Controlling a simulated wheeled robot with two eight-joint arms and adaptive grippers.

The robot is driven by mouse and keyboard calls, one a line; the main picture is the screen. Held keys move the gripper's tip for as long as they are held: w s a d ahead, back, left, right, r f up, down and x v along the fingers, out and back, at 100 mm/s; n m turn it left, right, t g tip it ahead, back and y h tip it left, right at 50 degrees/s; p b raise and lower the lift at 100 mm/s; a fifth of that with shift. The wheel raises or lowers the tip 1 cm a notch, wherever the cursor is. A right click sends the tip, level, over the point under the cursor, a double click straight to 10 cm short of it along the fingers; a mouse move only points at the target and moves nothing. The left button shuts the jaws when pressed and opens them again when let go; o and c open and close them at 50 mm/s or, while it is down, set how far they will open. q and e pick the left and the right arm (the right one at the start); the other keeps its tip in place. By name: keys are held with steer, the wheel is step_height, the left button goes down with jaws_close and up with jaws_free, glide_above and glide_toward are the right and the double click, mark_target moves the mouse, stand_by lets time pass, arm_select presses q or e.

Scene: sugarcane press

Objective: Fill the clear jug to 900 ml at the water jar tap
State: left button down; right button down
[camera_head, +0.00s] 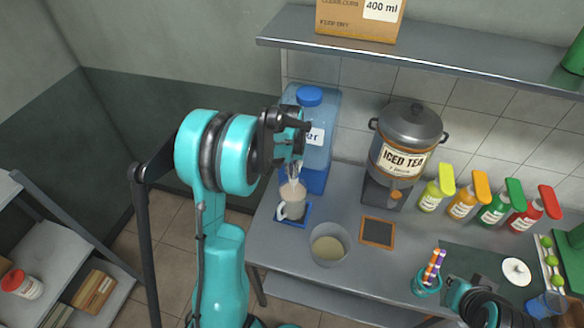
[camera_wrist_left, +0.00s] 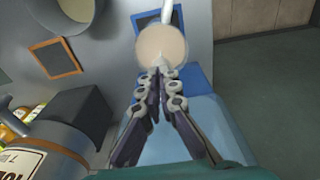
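The jug (camera_head: 292,206) stands upright on a blue mat (camera_head: 305,214) in front of the blue water jar (camera_head: 318,170). A pale beige surface fills its round mouth, also seen from above in the left wrist view (camera_wrist_left: 160,45). My left gripper (camera_head: 293,162) points down over the jug's jar side, before the jar. Its fingertips (camera_wrist_left: 160,76) are together beside the jug's rim, with nothing visible between them. The tap is hidden. My right gripper (camera_head: 480,302) is at the lower right, partly cut off.
A bowl (camera_head: 329,245) and an orange-framed dark pad (camera_head: 377,233) lie right of the jug. Behind are an iced tea urn (camera_head: 405,145) and several coloured bottles (camera_head: 464,205). A teal pen cup (camera_head: 426,284) stands near my right gripper. A shelf (camera_head: 420,58) overhangs the counter.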

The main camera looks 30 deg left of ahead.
arm_select(q)
step_height(320, 180, up, 5)
steer(key=p, duration=0.3)
step_height(320, 180, up, 9)
steer(key=s, duration=0.1)
steer(key=shift+d, duration=0.1)
stand_by(0.8)
steer(key=s+d+f+m+t+b, duration=0.2)
steer(key=s+d+f+t+b, duration=0.4)
steer(key=s+d+f+b, duration=0.8)
steer(key=s+f+b, duration=0.3)
steer(key=s+b, duration=0.1)
steer(key=b, duration=0.2)
steer(key=shift+s+d+f+m, duration=0.15)
steer(key=shift+d+f+m, duration=0.15)
steer(key=shift+m, duration=0.1)
